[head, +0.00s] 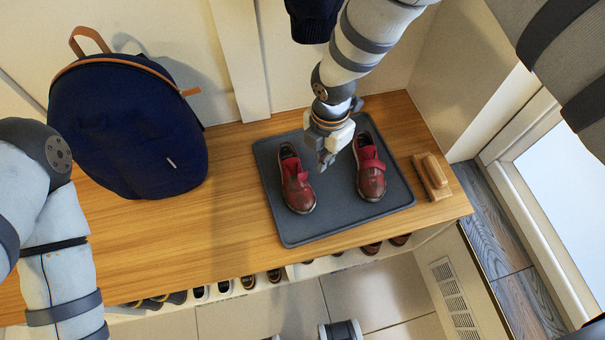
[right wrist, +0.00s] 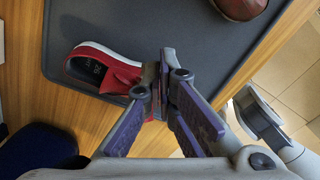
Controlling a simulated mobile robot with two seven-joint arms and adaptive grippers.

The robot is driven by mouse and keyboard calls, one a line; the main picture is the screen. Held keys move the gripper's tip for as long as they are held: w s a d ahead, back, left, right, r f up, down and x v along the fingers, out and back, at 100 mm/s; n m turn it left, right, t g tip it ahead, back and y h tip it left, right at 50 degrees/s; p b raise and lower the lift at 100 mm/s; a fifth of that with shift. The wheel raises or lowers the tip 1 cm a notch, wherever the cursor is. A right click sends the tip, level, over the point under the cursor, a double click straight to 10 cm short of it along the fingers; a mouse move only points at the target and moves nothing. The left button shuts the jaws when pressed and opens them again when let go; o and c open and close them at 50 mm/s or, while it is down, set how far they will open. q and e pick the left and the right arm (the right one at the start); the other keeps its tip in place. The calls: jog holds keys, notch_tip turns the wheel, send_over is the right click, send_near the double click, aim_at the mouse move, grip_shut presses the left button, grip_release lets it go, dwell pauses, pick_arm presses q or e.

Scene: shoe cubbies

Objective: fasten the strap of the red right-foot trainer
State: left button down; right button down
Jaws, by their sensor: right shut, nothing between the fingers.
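Two red trainers stand side by side on a dark grey tray (head: 285,228), toes towards me. By its place, the left one (head: 297,188) looks like the right-foot trainer. Its red strap (head: 303,180) shows over the instep, but I cannot tell whether its end lies flat. The other trainer (head: 371,176) has a strap across its top. My right gripper (head: 326,161) is shut and empty, just right of the left trainer. In the right wrist view its fingertips (right wrist: 161,88) hide that trainer's toe; the red heel side (right wrist: 88,80) and open collar show. My left gripper is out of view.
The tray lies on a wooden bench (head: 235,165). A navy backpack (head: 130,130) stands at the left and a wooden brush (head: 432,177) lies right of the tray. More shoes (head: 248,282) sit in cubbies below. A wall closes the back.

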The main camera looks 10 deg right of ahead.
aim_at(288, 183)
jog(key=shift+f+b, duration=0.5)
jog(key=shift+f, duration=0.8)
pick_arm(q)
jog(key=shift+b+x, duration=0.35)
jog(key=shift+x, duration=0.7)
pick_arm(e)
jog(key=shift+s+a+r, duration=0.1)
jog(key=shift+s+a, duration=0.05)
jog(key=shift+a, duration=1.95)
jog(key=shift+s+a, duration=0.1)
jog(key=shift+a, duration=1.95)
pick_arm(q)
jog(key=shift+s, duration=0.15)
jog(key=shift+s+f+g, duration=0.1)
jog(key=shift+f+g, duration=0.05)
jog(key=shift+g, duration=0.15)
pick_arm(e)
jog(key=shift+f, duration=0.35)
jog(key=shift+r, duration=0.15)
